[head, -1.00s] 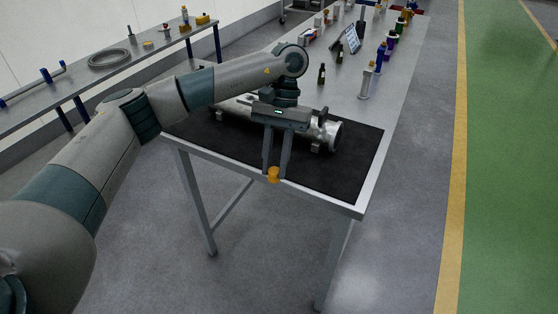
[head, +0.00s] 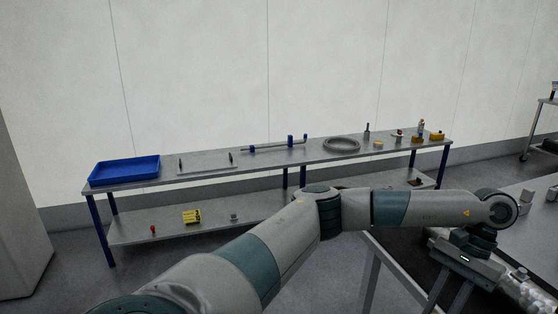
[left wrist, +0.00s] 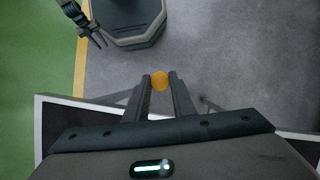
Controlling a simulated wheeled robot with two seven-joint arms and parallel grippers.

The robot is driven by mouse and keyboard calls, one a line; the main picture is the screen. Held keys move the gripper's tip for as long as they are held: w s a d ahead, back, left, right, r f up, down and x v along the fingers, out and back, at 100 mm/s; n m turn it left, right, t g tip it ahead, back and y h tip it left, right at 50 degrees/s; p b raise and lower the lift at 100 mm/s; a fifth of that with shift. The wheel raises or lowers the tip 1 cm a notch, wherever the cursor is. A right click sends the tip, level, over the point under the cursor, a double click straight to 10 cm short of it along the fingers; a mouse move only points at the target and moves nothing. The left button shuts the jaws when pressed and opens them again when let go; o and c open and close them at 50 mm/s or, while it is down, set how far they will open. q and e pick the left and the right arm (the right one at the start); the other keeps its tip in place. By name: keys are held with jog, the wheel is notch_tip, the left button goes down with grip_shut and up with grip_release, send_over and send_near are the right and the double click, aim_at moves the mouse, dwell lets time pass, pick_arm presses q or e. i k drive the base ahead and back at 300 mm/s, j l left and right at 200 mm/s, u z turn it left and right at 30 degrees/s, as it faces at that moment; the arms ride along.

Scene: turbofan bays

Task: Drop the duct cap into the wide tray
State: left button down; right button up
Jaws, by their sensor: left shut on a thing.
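The duct cap, a small round orange piece, shows in the left wrist view (left wrist: 160,81) between my left fingertips. My left gripper (left wrist: 160,83) is shut on it, with floor visible beyond. In the head view the left gripper's body is at the lower right, and its fingertips and the cap are cut off by the bottom edge. A wide blue tray (head: 125,178) stands on the left end of the wall bench's top, far from the gripper; its visible inside looks empty. My right gripper (left wrist: 92,36) hangs small at the upper left of the left wrist view, its opening unclear.
The wall bench (head: 268,163) also carries a flat grey plate with pins, a blue-ended pipe, a grey ring (head: 341,144) and several small parts. Its lower shelf holds a yellow box (head: 191,216). A dark-matted table with a metal duct (head: 510,285) is at right.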

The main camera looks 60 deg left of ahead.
aim_at(124, 173)
jog(key=j+u, duration=0.15)
jog(key=u, duration=0.3)
jog(key=j+u, duration=0.1)
jog(key=u, duration=0.3)
jog(key=j+u, duration=0.15)
jog(key=u, duration=0.3)
jog(key=i+j+u, duration=0.35)
jog(key=j, duration=0.15)
jog(key=i+j+u, duration=0.15)
jog(key=j+u, duration=0.2)
jog(key=i+j+u, duration=0.4)
jog(key=i+j, duration=0.9)
jog(key=i, duration=0.15)
jog(key=k+j+u, duration=0.05)
